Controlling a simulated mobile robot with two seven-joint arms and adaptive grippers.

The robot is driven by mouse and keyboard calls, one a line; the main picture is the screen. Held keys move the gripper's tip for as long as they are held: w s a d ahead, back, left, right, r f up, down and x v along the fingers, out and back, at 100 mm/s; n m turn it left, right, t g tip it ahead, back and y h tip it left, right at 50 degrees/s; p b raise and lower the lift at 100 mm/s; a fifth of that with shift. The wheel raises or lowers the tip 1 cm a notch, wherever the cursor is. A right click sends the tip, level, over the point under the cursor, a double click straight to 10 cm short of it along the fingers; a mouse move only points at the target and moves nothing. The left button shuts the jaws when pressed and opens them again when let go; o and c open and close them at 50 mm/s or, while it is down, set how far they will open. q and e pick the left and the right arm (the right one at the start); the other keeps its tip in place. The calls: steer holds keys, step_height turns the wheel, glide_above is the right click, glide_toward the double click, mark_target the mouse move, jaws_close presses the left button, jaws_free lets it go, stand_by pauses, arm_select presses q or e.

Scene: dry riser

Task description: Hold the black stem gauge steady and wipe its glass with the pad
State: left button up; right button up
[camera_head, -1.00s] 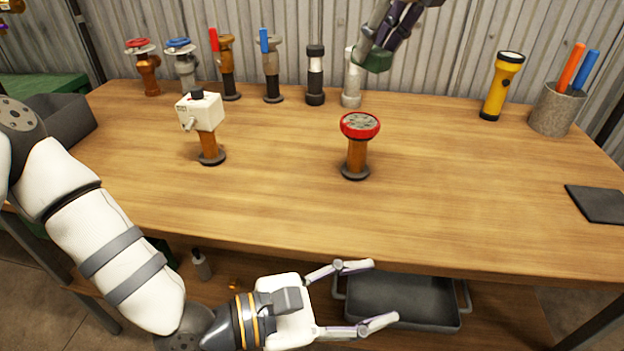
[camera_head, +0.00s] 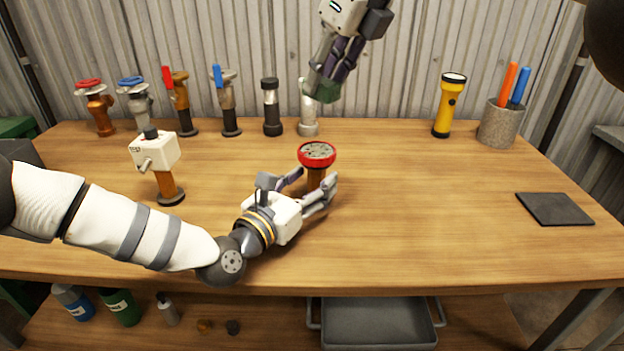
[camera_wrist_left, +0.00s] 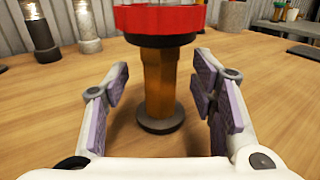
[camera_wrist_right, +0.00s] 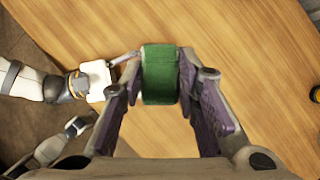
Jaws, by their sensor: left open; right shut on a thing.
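The red-rimmed gauge (camera_head: 317,154) stands upright on the table, its round face up. Its stem looks orange-brown, not black, in the left wrist view (camera_wrist_left: 158,85), with a dark round base. My left gripper (camera_head: 311,190) is open, its fingers on either side of the stem with gaps to both. My right gripper (camera_head: 329,78) is shut on the green pad (camera_wrist_right: 160,75) and holds it in the air above the back of the table. The pad is apart from the gauge. No gauge with a clearly black stem shows.
A white box on an orange stem (camera_head: 155,150) stands to the left. Several valves and cylinders, such as the black-capped one (camera_head: 271,108), line the back. A yellow flashlight (camera_head: 449,106), a pen cup (camera_head: 500,124) and a dark mat (camera_head: 554,209) are right. The table's right-centre is clear.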

arm_select(q)
steer(key=shift+w+d, duration=0.35)
steer(key=shift+w, duration=0.15)
jaws_close()
arm_select(e)
steer(key=shift+w+a+f+t+y, duration=0.25)
steer(key=shift+w+a, duration=0.1)
steer(key=shift+a, duration=0.15)
steer(key=shift+w+a+f+t+y, duration=0.15)
steer(key=shift+w+a+t+y, duration=0.15)
steer(key=shift+a, duration=0.15)
steer(key=shift+w+a+f, duration=0.15)
steer(key=shift+w+f, duration=0.1)
steer(key=shift+w, duration=0.05)
glide_above(305, 144)
steer(key=d, duration=0.1)
steer(key=f, duration=0.3)
steer(key=s+f, duration=0.1)
steer(key=f, duration=0.1)
steer(key=shift+f, duration=0.35)
steer(key=shift+w+a+f, duration=0.5)
